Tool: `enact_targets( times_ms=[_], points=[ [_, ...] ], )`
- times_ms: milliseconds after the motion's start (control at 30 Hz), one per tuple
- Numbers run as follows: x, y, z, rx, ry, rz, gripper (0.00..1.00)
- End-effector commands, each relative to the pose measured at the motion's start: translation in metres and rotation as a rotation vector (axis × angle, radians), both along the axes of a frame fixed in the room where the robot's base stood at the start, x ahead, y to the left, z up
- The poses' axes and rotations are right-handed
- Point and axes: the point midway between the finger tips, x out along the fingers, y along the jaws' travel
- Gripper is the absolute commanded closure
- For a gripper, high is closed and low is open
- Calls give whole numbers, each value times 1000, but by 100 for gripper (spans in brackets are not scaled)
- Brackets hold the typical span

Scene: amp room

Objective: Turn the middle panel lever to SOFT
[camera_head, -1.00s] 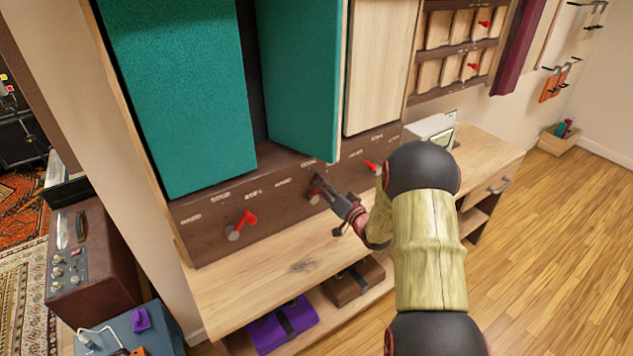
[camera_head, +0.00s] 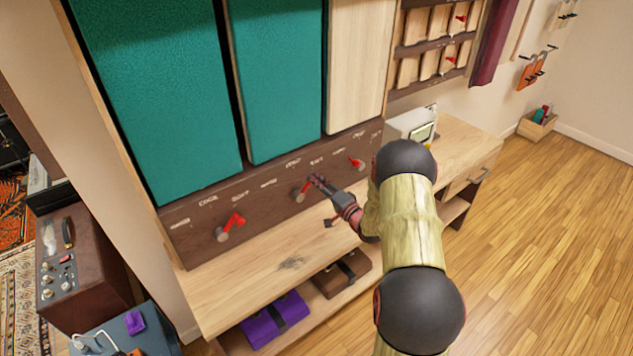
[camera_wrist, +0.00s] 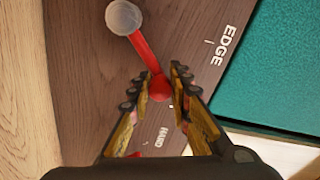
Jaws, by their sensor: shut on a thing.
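The middle panel lever has a grey round hub and a red arm (camera_head: 304,188) on the brown label board, below the middle teal panel (camera_head: 278,80). In the wrist view, the lever's red arm (camera_wrist: 145,52) runs down and right from the hub to a red knob. My gripper (camera_head: 318,181) is shut on the knob, whose end sits between the fingertips (camera_wrist: 159,82). In the head view the arm points right and slightly up from its hub. EDGE (camera_wrist: 223,45) is readable beside the lever; HARD (camera_wrist: 160,136) shows farther down. The middle lever's SOFT mark is not readable in the wrist view.
A left red lever (camera_head: 232,225) and a right red lever (camera_head: 356,163) sit on the same board. A wooden bench (camera_head: 240,290) runs below, with purple (camera_head: 272,320) and brown (camera_head: 340,276) cases beneath. The floor to the right is clear.

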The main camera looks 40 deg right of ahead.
Motion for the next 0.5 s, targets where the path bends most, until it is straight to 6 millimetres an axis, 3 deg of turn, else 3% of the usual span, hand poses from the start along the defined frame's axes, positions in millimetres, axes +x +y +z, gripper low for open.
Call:
enact_targets(
  times_ms=[433,467,500],
  points=[
    [-1,3,-5,15,8,6,100],
    [-1,3,-5,15,7,5,79],
    [-1,3,-5,15,7,5,76]
  ],
)
